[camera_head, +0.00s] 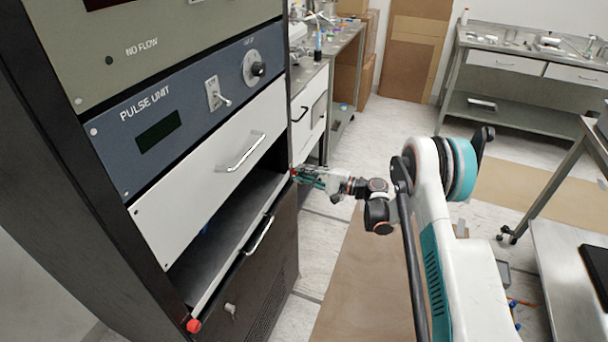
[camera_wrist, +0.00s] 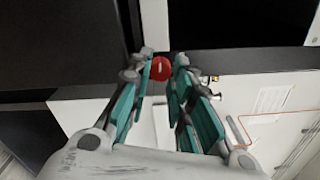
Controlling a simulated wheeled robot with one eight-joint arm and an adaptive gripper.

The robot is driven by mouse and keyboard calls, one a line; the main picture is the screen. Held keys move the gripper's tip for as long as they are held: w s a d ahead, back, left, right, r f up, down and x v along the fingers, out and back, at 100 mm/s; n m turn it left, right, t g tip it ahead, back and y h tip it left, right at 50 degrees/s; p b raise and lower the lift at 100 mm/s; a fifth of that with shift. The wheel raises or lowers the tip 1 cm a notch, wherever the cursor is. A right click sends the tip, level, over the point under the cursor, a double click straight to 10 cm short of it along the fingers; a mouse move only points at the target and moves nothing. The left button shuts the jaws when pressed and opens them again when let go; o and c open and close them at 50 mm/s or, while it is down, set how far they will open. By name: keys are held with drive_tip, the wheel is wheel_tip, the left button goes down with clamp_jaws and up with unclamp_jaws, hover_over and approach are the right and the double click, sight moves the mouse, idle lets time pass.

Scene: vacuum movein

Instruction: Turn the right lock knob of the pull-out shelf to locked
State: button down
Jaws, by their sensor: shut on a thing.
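The pull-out shelf (camera_head: 222,246) is a dark flat board with a pale front edge, low in the rack. The left lock knob (camera_head: 193,326) is a red ball-like knob at its near front corner. My gripper (camera_head: 299,175) is at the far front corner, mostly side-on in the head view. In the wrist view the right lock knob (camera_wrist: 160,68) is round and red with a small pale mark running roughly up and down. It sits between the fingertips of my gripper (camera_wrist: 163,70), which are shut on it. The fingers hide most of this knob in the head view.
The pulse unit (camera_head: 170,115) and a white drawer front (camera_head: 205,170) are above the shelf. A black panel with a handle (camera_head: 258,235) is below. Benches (camera_head: 500,62) stand behind; the floor (camera_head: 325,235) beside the rack is open.

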drive_tip(key=shift+n, duration=0.7)
drive_tip(key=c, duration=1.4)
unclamp_jaws()
drive_tip(key=v, duration=1.2)
